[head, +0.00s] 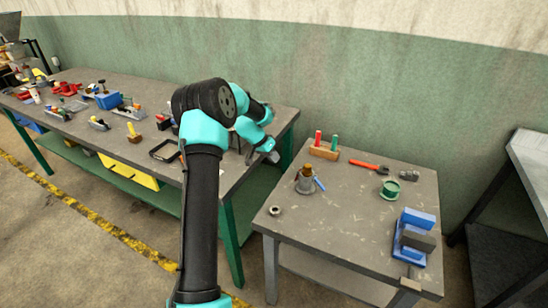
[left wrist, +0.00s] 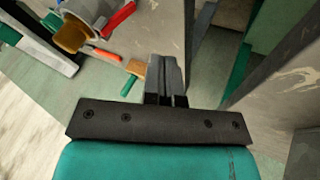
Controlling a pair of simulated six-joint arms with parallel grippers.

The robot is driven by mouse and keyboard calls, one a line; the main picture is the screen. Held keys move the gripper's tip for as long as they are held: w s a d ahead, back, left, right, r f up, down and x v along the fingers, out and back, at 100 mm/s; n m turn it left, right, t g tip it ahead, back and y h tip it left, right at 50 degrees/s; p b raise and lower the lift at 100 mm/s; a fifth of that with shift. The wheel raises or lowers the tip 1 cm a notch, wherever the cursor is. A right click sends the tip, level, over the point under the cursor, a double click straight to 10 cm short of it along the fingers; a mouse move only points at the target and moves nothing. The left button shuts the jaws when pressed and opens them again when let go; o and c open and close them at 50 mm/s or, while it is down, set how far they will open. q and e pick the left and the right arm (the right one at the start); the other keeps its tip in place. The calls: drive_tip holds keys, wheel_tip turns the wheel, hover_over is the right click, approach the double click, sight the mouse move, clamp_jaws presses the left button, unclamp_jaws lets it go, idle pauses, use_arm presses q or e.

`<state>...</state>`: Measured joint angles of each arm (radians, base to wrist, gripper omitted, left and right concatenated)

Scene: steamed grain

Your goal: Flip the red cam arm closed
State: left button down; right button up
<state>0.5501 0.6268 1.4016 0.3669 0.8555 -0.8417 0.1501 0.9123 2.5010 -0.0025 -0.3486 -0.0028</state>
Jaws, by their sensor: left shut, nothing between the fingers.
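A coupling (head: 305,180) with a brass-coloured top and grey body stands upright on the small grey table; a blue lever (head: 319,184) sticks out at its lower right. No red arm can be made out on it in the head view. In the left wrist view, a grey cylindrical body with a brown end (left wrist: 70,38) appears at the top left, with a red arm (left wrist: 118,18) sticking out beside it. My left gripper (head: 274,157) is shut and empty, above and to the left of the coupling, apart from it. My right gripper is not in view.
A wooden block (head: 323,152) with red and green handles stands behind the coupling. An orange-handled wrench (head: 368,165), a green ring-shaped part (head: 390,189), a blue vise (head: 413,232) and a small nut (head: 275,210) lie around the table. A long cluttered bench (head: 90,130) stands left.

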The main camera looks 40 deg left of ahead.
use_arm(q)
drive_tip(key=x, duration=0.7)
drive_tip(key=shift+d+f, duration=0.1)
drive_tip(key=shift+f, duration=0.05)
drive_tip(key=d, duration=0.2)
drive_tip(key=shift+w+d+f, duration=0.1)
drive_tip(key=shift+d+f, duration=0.1)
drive_tip(key=shift+d, duration=0.05)
drive_tip(key=shift+d+f, duration=0.15)
drive_tip(key=shift+d, duration=0.5)
drive_tip(key=shift+w, duration=0.1)
